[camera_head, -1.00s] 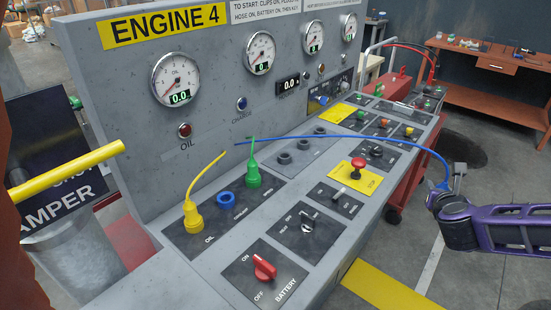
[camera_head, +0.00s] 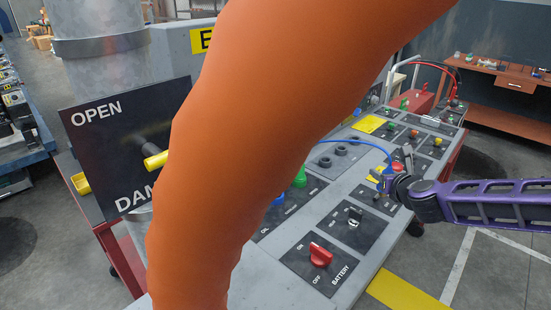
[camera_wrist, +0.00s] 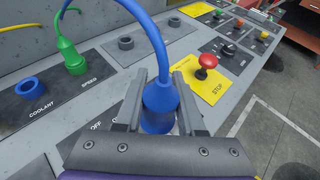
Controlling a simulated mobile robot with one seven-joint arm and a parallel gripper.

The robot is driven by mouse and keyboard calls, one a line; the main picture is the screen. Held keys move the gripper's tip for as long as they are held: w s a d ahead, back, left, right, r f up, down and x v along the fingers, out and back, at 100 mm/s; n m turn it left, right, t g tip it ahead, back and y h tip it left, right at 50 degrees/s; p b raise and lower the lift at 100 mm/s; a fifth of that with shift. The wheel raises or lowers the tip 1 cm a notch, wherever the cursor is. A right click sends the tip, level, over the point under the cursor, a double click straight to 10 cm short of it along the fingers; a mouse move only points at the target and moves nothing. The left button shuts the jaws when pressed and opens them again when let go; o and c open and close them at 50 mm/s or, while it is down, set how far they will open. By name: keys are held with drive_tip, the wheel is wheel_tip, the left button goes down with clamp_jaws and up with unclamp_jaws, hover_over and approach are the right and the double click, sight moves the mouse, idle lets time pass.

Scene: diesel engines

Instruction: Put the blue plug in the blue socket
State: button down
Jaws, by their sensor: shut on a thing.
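My gripper (camera_wrist: 158,85) is shut on the blue plug (camera_wrist: 159,110), with a finger on each side of it and its blue cable arching up and away. In the head view my gripper (camera_head: 384,178) is over the console, near the red stop button. The blue socket (camera_wrist: 27,88), a round ring labelled COOLANT, appears empty in the wrist view, to the left of the plug and apart from it. In the head view only a sliver of the socket (camera_head: 278,201) shows beside the orange shape.
A large orange pipe-like shape (camera_head: 265,110) blocks much of the head view. The green plug (camera_wrist: 72,58) sits in its socket beside the blue one. A red stop button (camera_wrist: 207,61) is right of my gripper. A red battery switch (camera_head: 320,255) is near the console's front.

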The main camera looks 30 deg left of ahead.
drive_tip(key=s+a+n+g+y, duration=0.4)
drive_tip(key=a+n+g, duration=0.1)
drive_tip(key=a, duration=1)
drive_tip(key=s+a+n+g+y, duration=0.3)
drive_tip(key=s+a+n+g, duration=0.15)
drive_tip(key=a, duration=1.15)
drive_tip(key=shift+n, duration=0.35)
drive_tip(key=shift+w+d+f+b, duration=0.1)
drive_tip(key=shift+w+f+b, duration=0.05)
drive_tip(key=shift+f+b, duration=1.05)
drive_tip(key=shift+w+d+f+b, duration=0.15)
drive_tip(key=shift+f+b, duration=0.8)
drive_tip(key=shift+f, duration=0.5)
drive_tip(key=shift+w+f+b, duration=0.15)
drive_tip(key=shift+f+b, duration=0.95)
drive_tip(key=shift+f, duration=0.2)
drive_tip(key=shift+c, duration=2.2)
unclamp_jaws()
drive_tip(key=shift+d, duration=0.15)
drive_tip(key=p+v, duration=0.1)
drive_tip(key=v, duration=1.6)
drive_tip(key=shift+s+r, duration=0.15)
drive_tip(key=shift+r, duration=0.05)
